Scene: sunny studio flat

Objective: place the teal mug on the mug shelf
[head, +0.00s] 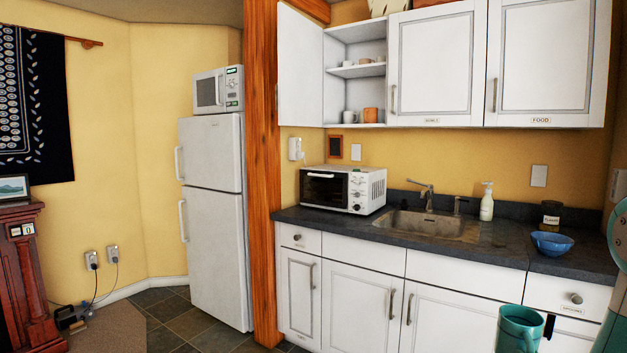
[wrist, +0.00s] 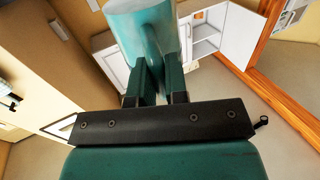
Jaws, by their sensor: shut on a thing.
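The teal mug (head: 520,328) is at the bottom right of the head view, upright, in front of the lower cabinets. My gripper (head: 548,328) is at its right side, only partly in view. In the wrist view the dark fingers of my gripper (wrist: 157,88) are shut on the teal mug (wrist: 140,20), which is cut off by the top edge. The open wall cabinet (head: 354,72) has shelves holding a pale mug (head: 349,117), an orange mug (head: 370,115) and small dishes on the board above. It also shows in the wrist view (wrist: 205,35). No shelf label is readable.
The cabinet's open door (head: 300,65) swings out to the left. Below are a toaster oven (head: 345,189), a sink (head: 425,225), a soap bottle (head: 487,203), a dark jar (head: 550,214) and a blue bowl (head: 551,244) on the dark counter (head: 310,216). A fridge (head: 213,215) stands left of a wooden post (head: 262,180).

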